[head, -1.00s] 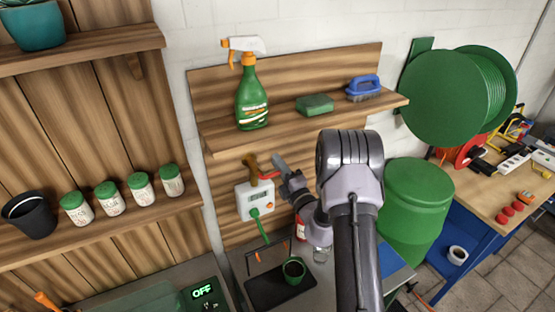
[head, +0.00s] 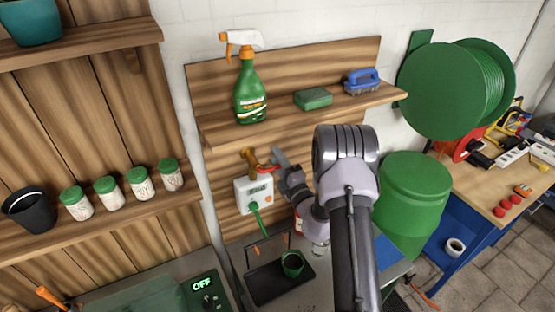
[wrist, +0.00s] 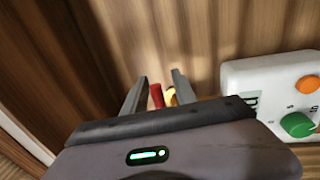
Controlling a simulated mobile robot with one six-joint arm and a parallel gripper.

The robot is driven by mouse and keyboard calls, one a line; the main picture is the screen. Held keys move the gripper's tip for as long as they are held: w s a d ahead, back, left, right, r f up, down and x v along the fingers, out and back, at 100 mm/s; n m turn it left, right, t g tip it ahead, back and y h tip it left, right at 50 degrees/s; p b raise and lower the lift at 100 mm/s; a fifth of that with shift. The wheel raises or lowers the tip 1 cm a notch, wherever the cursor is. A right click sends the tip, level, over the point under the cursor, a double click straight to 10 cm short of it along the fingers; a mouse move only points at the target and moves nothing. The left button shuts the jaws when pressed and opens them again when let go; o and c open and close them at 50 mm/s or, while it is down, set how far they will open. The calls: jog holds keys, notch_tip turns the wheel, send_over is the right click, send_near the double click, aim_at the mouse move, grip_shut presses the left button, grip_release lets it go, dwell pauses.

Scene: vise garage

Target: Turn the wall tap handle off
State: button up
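The wall tap is a brass fitting (head: 249,158) on the wooden backboard with a red handle (head: 267,168), just above a white control box. My gripper (head: 276,160) is at the tap, close to the handle's right end. In the wrist view my gripper (wrist: 160,76) is open. The red handle (wrist: 156,95) and a bit of brass (wrist: 170,97) appear between the two fingers. A gap shows between the left finger and the handle. Whether the right finger touches anything cannot be told. The gripper body hides the lower part of the tap.
The white control box (head: 255,194) with a green hose sits right below the tap; it is also in the wrist view (wrist: 270,75). A shelf (head: 300,122) with a spray bottle (head: 250,95) is above. A green cup (head: 292,264) stands on a dark tray below.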

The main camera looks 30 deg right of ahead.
jog(key=s+f+b, duration=0.3)
jog(key=s+b, duration=0.1)
jog(key=s, duration=1.3)
jog(key=shift+f, duration=0.15)
